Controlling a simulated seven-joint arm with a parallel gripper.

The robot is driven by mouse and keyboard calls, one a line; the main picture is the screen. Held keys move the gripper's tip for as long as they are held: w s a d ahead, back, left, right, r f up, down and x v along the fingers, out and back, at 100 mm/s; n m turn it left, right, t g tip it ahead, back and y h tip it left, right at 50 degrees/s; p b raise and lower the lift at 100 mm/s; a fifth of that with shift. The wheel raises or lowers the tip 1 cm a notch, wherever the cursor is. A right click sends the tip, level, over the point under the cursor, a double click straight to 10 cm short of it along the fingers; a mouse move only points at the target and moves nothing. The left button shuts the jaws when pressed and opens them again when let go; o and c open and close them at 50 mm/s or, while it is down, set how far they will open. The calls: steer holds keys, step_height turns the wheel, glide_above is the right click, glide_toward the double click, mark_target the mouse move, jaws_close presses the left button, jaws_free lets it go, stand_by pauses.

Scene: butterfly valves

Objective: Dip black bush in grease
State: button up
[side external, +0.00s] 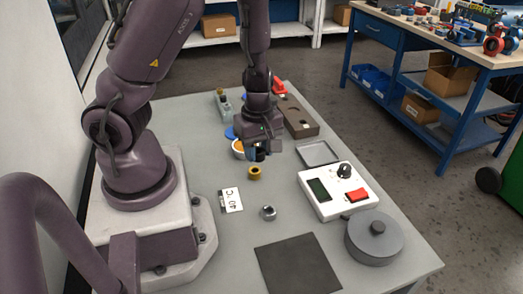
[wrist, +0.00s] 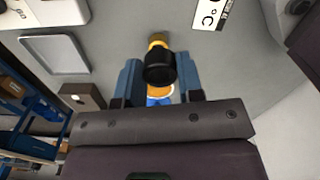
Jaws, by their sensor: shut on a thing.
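My gripper (side external: 256,152) is over the table, beside the grease pot. In the wrist view, the blue fingers of my gripper (wrist: 160,75) are shut on the black bush (wrist: 160,66). The bush shows as a small dark shape under the fingers in the side view (side external: 260,156). The grease pot (side external: 238,150) is white with orange grease, just left of the fingers and partly hidden by them. In the wrist view, orange grease (wrist: 178,92) shows beyond the bush, mostly hidden. I cannot tell whether the bush touches the grease.
A brass bush (side external: 254,173) stands nearer the camera. A steel nut-like part (side external: 268,212), a label card (side external: 231,200), a dark mat (side external: 297,266), a white device (side external: 338,191), a grey tray (side external: 318,153) and a brown block (side external: 298,117) surround it. The table's middle has free room.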

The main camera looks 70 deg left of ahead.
steer(key=a, duration=1.4)
steer(key=shift+w+a+f, duration=0.2)
steer(key=shift+a+f, duration=0.05)
steer(key=shift+a, duration=0.1)
steer(key=shift+w+m, duration=0.15)
steer(key=shift+m, duration=0.15)
steer(key=shift+f, duration=2.95)
steer(key=shift+f, duration=0.55)
steer(key=shift+r, duration=3.55)
